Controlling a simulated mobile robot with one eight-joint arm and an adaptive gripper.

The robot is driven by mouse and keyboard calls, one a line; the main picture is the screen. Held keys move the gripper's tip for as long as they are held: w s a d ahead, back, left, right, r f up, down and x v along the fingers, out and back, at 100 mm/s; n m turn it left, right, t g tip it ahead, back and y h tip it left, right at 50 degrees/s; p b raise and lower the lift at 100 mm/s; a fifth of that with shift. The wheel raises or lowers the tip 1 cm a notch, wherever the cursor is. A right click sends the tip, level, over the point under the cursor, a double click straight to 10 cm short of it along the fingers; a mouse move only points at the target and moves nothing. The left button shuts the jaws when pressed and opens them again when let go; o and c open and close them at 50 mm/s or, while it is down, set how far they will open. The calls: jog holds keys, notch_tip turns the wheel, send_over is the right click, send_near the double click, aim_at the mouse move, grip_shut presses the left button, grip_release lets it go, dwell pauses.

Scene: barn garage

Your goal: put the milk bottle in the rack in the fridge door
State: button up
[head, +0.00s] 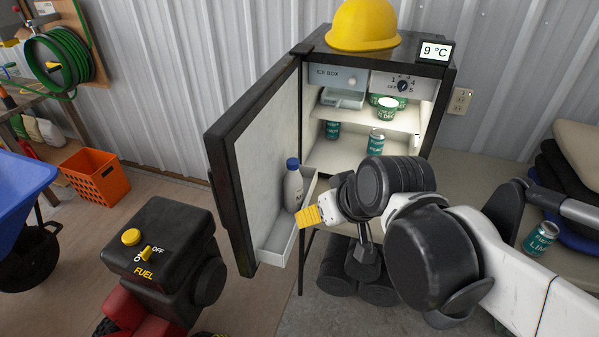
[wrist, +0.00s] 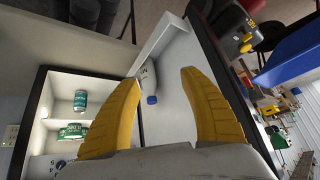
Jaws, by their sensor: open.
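The milk bottle (head: 293,187) is white with a blue cap and stands upright in the white door rack (head: 278,247) of the open fridge door (head: 262,160). In the wrist view the bottle (wrist: 149,79) shows between the yellow fingers, with the rack wall (wrist: 160,42) beyond it. My gripper (head: 312,214) is just right of the bottle, at the rack's side. In the wrist view my gripper (wrist: 160,85) has its two fingers wide apart, with clear gaps beside the bottle. The bottle's lower part is hidden by the rack wall.
The fridge holds several green cans (head: 376,141) and tubs (head: 387,108) on its shelves. A yellow hard hat (head: 363,24) sits on top. A black and red fuel machine (head: 160,255) stands in front of the door. Another can (head: 540,238) stands at the right.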

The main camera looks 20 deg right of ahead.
jog(key=shift+m+h, duration=0.5)
jog(key=shift+h, duration=0.1)
jog(key=s, duration=0.2)
jog(key=s+d, duration=0.1)
jog(key=s, duration=0.1)
jog(key=shift+r, duration=0.2)
jog(key=shift+c, duration=0.3)
